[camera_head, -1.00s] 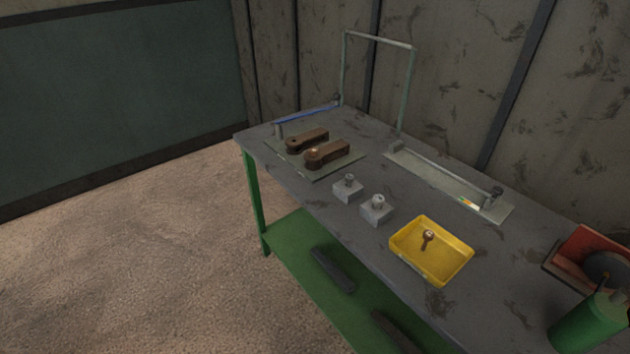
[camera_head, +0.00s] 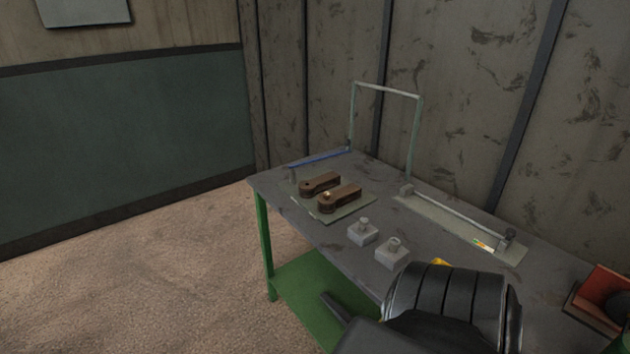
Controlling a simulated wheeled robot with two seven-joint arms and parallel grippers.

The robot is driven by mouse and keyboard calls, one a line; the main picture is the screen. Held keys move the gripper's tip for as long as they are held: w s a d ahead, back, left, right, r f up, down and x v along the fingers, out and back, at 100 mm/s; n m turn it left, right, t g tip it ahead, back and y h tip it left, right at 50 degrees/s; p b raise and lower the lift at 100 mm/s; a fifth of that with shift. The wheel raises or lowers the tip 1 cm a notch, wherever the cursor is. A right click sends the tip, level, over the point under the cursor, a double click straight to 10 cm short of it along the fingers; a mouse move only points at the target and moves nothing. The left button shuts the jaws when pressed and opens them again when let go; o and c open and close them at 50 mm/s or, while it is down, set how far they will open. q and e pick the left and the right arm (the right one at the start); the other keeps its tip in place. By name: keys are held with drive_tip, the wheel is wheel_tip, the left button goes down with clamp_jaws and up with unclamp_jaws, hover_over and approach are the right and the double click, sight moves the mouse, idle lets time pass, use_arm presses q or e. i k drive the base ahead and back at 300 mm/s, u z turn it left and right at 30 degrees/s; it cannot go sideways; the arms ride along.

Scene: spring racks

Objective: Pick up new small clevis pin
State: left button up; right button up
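Two light grey blocks stand on the table, each with a metal pin upright in its top. The left block (camera_head: 362,235) holds one pin (camera_head: 364,223), and the right block (camera_head: 391,256) holds another pin (camera_head: 394,242). I cannot tell their sizes apart for sure. Two brown clevis-like parts, one at the back (camera_head: 319,184) and one in front (camera_head: 340,198), lie on a thin plate. A dark link of my own arm covers the front middle of the table. Neither gripper shows. The yellow tray (camera_head: 441,262) is almost wholly hidden behind the arm; only a sliver shows.
The grey table (camera_head: 330,235) has green legs and a green lower shelf. A long plate with a rod (camera_head: 462,225) lies along its back, near an upright frame (camera_head: 415,140). A red and black object (camera_head: 603,292) stands at the right. Some bare tabletop lies behind the blocks.

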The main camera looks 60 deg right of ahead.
sight(364, 222)
drive_tip(key=u, duration=0.05)
drive_tip(key=i, duration=2.3)
drive_tip(key=z, duration=3.1)
